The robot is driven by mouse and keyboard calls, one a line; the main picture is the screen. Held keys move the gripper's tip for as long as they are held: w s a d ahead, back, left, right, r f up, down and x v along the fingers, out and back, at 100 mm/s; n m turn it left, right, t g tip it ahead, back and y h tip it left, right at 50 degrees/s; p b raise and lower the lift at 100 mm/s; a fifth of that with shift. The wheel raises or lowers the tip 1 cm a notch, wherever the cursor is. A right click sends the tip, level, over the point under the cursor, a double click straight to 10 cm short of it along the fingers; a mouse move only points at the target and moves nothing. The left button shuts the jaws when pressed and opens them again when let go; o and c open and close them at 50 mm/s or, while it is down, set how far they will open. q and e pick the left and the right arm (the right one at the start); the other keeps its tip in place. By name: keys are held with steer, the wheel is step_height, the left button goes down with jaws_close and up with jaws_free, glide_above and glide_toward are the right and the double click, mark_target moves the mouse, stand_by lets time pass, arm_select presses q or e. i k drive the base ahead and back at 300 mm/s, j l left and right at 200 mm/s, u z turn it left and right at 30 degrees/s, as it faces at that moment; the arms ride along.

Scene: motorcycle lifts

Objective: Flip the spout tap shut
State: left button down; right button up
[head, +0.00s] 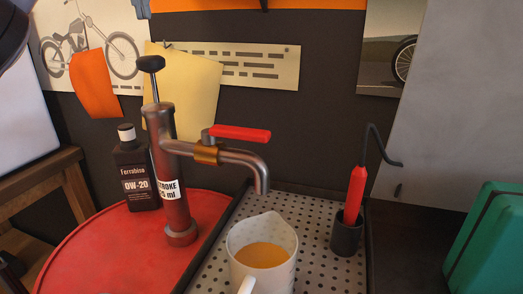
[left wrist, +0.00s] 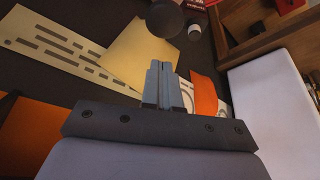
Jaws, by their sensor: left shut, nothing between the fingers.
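The hand pump (head: 171,180) stands upright on a red drum top, with a metal spout (head: 250,163) curving down to the right. The spout tap has a brass collar (head: 206,153) and a red lever (head: 240,133), which lies roughly along the spout and points right. A white jug (head: 262,250) under the spout mouth holds amber liquid. My left gripper (head: 142,13) shows only as blue-grey fingertips at the top edge, above the pump knob (head: 151,64). In the left wrist view its fingers (left wrist: 163,72) are together and empty, apart from the tap. My right gripper is out of view.
An oil bottle (head: 136,172) stands left of the pump on the red drum top (head: 110,250). A red-handled tool in a dark cup (head: 346,236) stands right of the jug on a perforated tray (head: 310,215). Papers and an orange cloth (head: 94,84) hang on the wall behind.

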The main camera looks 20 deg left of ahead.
mark_target(209, 136)
steer(key=k, duration=1.5)
